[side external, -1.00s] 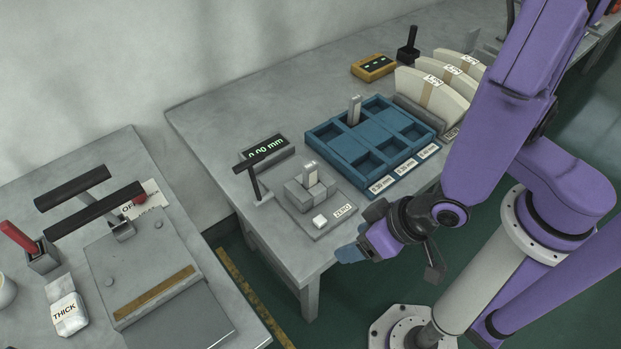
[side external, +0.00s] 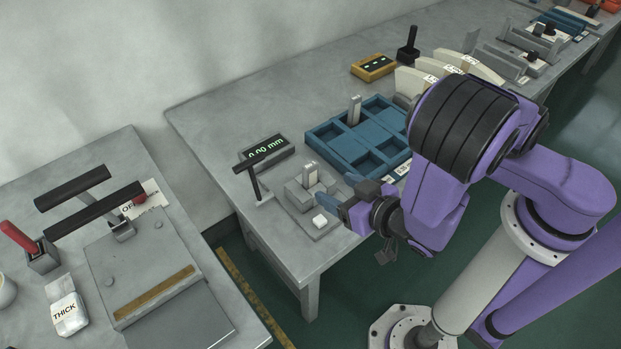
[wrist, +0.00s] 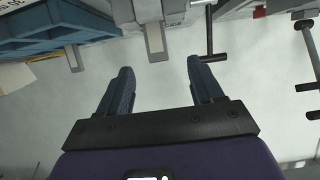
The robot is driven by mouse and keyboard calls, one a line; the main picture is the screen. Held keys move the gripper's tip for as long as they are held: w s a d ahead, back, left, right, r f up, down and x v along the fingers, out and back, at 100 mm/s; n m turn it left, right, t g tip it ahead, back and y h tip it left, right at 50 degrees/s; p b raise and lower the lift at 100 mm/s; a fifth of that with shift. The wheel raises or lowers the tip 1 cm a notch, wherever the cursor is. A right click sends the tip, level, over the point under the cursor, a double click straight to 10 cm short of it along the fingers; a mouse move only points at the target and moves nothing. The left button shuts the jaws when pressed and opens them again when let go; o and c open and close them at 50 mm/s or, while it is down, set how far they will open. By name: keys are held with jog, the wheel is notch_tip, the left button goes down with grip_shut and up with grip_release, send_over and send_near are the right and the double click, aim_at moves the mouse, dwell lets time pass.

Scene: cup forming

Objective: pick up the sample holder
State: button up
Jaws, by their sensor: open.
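A small light upright piece that looks like a sample holder (side external: 310,173) stands in the grey block of the thickness gauge (side external: 302,196). In the wrist view this holder (wrist: 156,42) is at top centre, beyond the fingertips and roughly in line with the gap between them. A similar upright piece (side external: 354,109) stands in the blue compartment tray (side external: 327,137), and it also shows in the wrist view (wrist: 74,58) at upper left. My gripper (side external: 348,196) is open and empty, just right of the gauge. Its two dark blue fingers (wrist: 160,68) are spread apart, touching nothing visible.
The gauge's dark T-shaped lever (side external: 254,180) and its display (side external: 267,151) reading 0.00 mm stand left of and behind the holder. A white button (side external: 319,220) is at the gauge's front. A yellow box (side external: 374,67) and pale packs sit farther back. The table's left rear is clear.

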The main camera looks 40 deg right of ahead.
aim_at(313, 173)
jog(key=x, duration=0.7)
jog(key=shift+w+f, duration=0.1)
jog(key=shift+w, duration=0.05)
jog(key=x, duration=0.4)
jog(key=shift+d, duration=0.35)
jog(key=shift+w+f, duration=0.15)
jog(key=shift+w, duration=0.45)
jog(key=c, duration=1.1)
jog(key=shift+r, duration=0.2)
